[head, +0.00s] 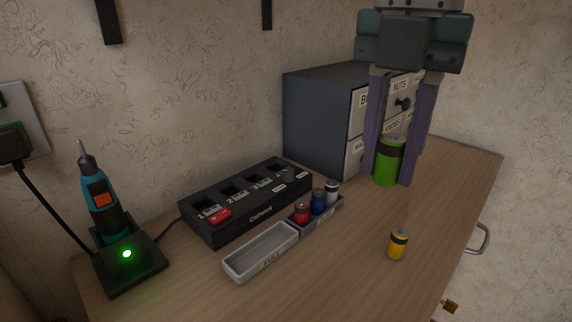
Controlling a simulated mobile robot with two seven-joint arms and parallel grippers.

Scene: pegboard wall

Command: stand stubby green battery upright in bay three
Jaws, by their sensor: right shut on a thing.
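The stubby green battery (386,164), with a dark band near its top, is upright between the purple fingers of my right gripper (390,170), in front of the drawer cabinet. The gripper points down and is shut on it. I cannot tell whether the battery's base touches the bench. The black charger (250,211) lies left of them, with a row of numbered bays. Bay three (260,175) looks dark and empty. My left gripper is not in view.
A yellow battery (398,244) stands on the bench. A grey labelled drawer cabinet (318,120) stands behind. A screwdriver in its dock (105,205) is at left.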

